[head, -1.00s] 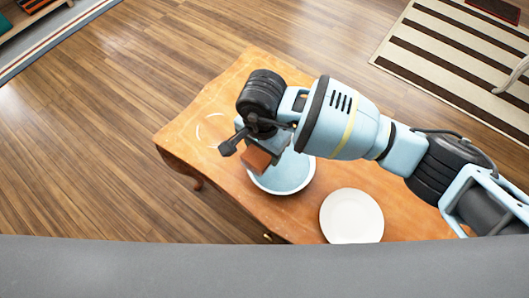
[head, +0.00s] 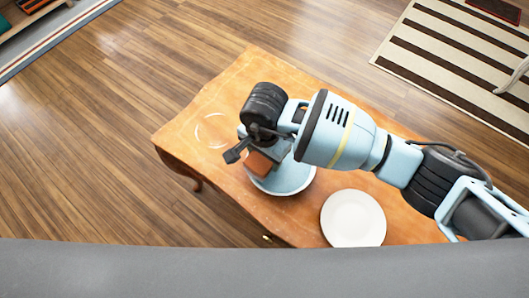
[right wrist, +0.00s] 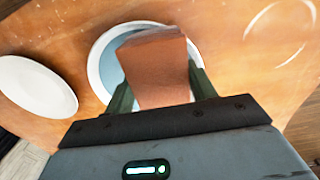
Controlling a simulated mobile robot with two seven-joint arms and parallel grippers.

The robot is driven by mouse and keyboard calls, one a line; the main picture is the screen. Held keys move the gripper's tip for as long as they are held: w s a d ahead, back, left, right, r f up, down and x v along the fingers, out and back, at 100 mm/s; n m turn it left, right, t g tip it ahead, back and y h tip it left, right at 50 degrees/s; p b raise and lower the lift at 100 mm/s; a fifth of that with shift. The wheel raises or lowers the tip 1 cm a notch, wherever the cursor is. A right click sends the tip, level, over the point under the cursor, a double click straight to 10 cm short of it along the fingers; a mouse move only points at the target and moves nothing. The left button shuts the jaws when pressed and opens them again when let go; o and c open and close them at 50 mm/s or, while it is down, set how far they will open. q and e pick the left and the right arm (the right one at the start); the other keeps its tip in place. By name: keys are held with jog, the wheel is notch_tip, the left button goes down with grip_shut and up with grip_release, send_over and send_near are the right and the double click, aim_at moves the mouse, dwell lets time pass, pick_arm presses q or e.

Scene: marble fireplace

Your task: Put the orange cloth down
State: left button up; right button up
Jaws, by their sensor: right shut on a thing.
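The orange cloth (right wrist: 157,70) is a folded block held between the two fingers of my right gripper (right wrist: 160,90) in the right wrist view. In the head view the cloth (head: 260,163) shows below my right gripper (head: 252,152), over the left part of a pale blue bowl (head: 290,184). The bowl's rim also shows around the cloth in the right wrist view (right wrist: 97,62). I cannot tell whether the cloth touches the bowl. My left gripper is not in view.
A white plate (head: 353,218) lies on the wooden table (head: 225,92), to the right of the bowl. A pale ring mark (head: 212,130) is on the table's left part, which is clear of objects. A striped rug (head: 450,60) lies on the floor beyond.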

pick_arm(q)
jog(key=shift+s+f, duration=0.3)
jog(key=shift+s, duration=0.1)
pick_arm(e)
jog(key=shift+f, duration=0.45)
jog(key=o, duration=1)
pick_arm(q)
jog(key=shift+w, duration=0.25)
pick_arm(e)
jog(key=shift+o, duration=0.2)
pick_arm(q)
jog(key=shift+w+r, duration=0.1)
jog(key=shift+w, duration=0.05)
pick_arm(e)
jog(key=shift+r, duration=0.15)
